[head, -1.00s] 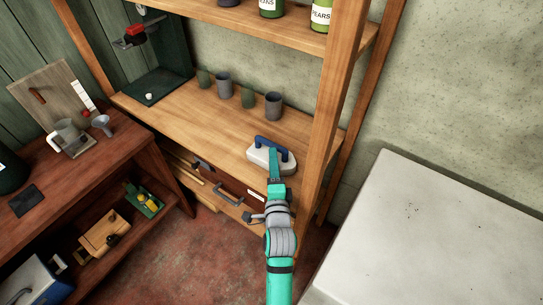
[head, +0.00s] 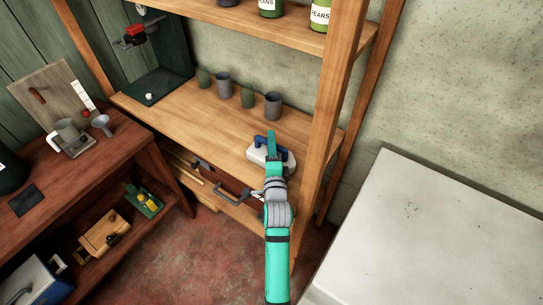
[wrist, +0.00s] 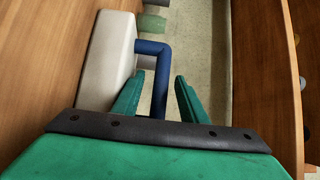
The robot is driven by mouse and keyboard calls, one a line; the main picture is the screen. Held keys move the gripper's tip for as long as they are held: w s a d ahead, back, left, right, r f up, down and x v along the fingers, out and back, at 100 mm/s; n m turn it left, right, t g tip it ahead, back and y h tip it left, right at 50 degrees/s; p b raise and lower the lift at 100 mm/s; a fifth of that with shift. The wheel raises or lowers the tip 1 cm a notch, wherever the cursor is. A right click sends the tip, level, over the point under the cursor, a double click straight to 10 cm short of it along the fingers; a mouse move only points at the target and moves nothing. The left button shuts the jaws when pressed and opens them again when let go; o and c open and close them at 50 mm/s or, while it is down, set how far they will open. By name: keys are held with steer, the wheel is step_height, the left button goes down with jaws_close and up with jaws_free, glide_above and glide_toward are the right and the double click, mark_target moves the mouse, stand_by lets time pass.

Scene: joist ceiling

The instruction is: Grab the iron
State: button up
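The iron has a pale grey-white body (head: 256,156) and a blue handle (head: 260,141). It sits on the wooden shelf board near its front right, partly hidden behind my gripper in the head view. My gripper (head: 271,145) is at the iron with its teal fingers reaching over it. In the wrist view the iron's white body (wrist: 108,62) is on the left and its blue handle (wrist: 162,75) runs down between the two fingers. My gripper (wrist: 158,97) is open there, one finger on each side of the handle, with gaps showing.
Several cups stand at the back of the shelf board, the nearest a grey cup (head: 273,106). A wooden post (head: 328,120) rises close to the right of my arm. An upper shelf (head: 250,22) with jars is above. A pale slab (head: 430,230) is at right.

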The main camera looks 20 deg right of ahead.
jaws_close()
stand_by(1.1)
steer(key=shift+r, duration=0.15)
